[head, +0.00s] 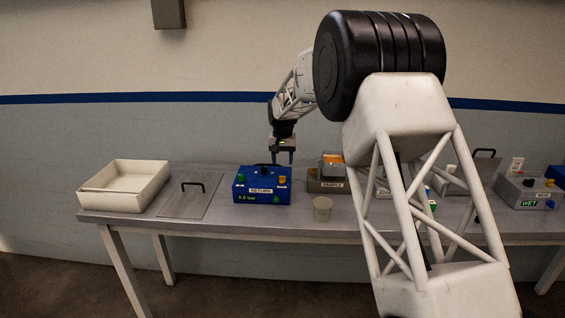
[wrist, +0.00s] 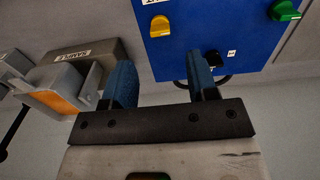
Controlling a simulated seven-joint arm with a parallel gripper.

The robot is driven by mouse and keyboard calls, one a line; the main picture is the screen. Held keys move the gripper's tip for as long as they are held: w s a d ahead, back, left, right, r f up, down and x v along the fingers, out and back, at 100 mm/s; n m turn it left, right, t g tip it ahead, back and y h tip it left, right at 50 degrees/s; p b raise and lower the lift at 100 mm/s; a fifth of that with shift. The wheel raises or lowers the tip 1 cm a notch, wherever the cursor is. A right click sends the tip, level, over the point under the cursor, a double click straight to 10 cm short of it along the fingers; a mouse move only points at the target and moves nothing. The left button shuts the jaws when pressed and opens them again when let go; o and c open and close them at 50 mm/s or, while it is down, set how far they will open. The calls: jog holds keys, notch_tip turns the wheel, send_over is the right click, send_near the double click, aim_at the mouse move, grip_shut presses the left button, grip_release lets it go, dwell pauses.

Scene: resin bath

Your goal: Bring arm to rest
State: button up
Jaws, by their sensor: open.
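My gripper (head: 283,156) hangs above the back of the bench, between a blue control box (head: 262,185) and a grey-brown box labelled SAMPLE (head: 326,186). In the wrist view my gripper (wrist: 160,85) has its two blue fingers spread wide apart with nothing between them. My arm reaches in from the right of the head view and covers part of the bench.
A white tray (head: 95,200) and a metal lid (head: 185,206) with a black handle are at the left. A grey box (head: 522,198) marked WET is at the right. The air above the left bench is clear.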

jog(key=s+d+r, duration=0.5)
jog(key=s, duration=0.4)
jog(key=s+d+r+t, duration=0.1)
jog(key=s+d+r, duration=0.45)
jog(key=s, duration=0.35)
jog(key=s+d+r, duration=0.5)
jog(key=s, duration=0.5)
jog(key=s+d+f, duration=0.2)
jog(key=s+d, duration=0.1)
jog(key=s, duration=0.8)
jog(key=s+d+f+t, duration=0.1)
jog(key=s+d+f, duration=0.1)
jog(key=s, duration=1)
jog(key=s+d+f, duration=0.2)
jog(key=s+d, duration=0.2)
jog(key=s, duration=0.8)
jog(key=shift+s+d+f+t, duration=0.15)
jog(key=shift+s+d+t, duration=0.05)
jog(key=shift+s+t, duration=0.1)
